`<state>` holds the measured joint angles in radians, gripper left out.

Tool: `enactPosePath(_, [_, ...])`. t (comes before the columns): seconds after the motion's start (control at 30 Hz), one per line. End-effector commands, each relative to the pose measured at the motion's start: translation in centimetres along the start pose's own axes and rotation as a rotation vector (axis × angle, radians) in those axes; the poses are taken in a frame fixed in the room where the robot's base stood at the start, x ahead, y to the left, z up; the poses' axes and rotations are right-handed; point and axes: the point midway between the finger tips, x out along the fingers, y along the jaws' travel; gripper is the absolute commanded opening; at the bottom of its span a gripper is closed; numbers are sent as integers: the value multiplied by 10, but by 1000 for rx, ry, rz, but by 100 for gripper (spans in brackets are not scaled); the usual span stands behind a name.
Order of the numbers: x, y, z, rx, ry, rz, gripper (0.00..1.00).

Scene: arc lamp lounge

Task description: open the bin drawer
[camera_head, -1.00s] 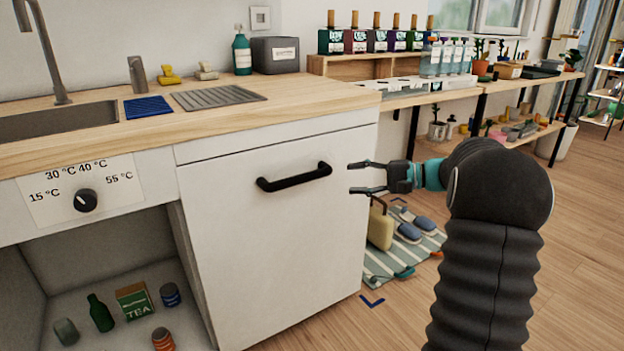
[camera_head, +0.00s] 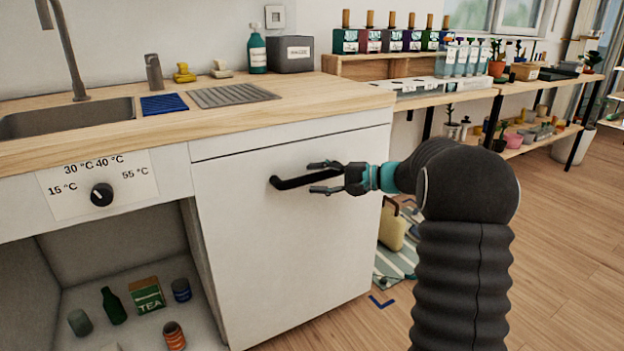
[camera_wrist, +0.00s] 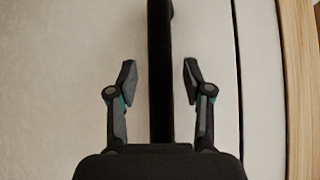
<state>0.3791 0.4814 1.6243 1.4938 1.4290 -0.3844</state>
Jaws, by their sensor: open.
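The bin drawer has a plain white front (camera_head: 290,250) under the wooden counter, and it looks closed. Its black bar handle (camera_head: 292,182) runs across the upper part of the front. My gripper (camera_head: 318,177) is at the handle's right end, with one finger above the bar and one below it in the head view. In the wrist view the handle (camera_wrist: 160,70) runs between the two open fingers of my gripper (camera_wrist: 160,82), with a gap on each side. The handle's right end is hidden behind my gripper.
The wooden counter (camera_head: 240,120) juts out above the drawer front. An open compartment (camera_head: 130,250) with a tea box and several small items lies to the left, below a temperature knob (camera_head: 102,194). A yellow case (camera_head: 392,228) stands on the floor to the right.

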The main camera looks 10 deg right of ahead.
Motion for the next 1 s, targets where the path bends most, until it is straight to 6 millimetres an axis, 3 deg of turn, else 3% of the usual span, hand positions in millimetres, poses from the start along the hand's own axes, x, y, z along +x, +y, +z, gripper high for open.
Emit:
enactPosePath(0.4, [8, 0, 0, 0, 0, 1, 50])
enactPosePath(0.47, [8, 0, 0, 0, 0, 1, 38])
enactPosePath(0.6, [8, 0, 0, 0, 0, 1, 3])
enactPosePath(0.63, [8, 0, 0, 0, 0, 1, 0])
enactPosePath(0.77, [8, 0, 0, 1, 0, 1, 0])
enactPosePath(0.8, [17, 0, 5, 1, -2, 2, 0])
enactPosePath(1.0, [5, 2, -1, 1, 1, 1, 0])
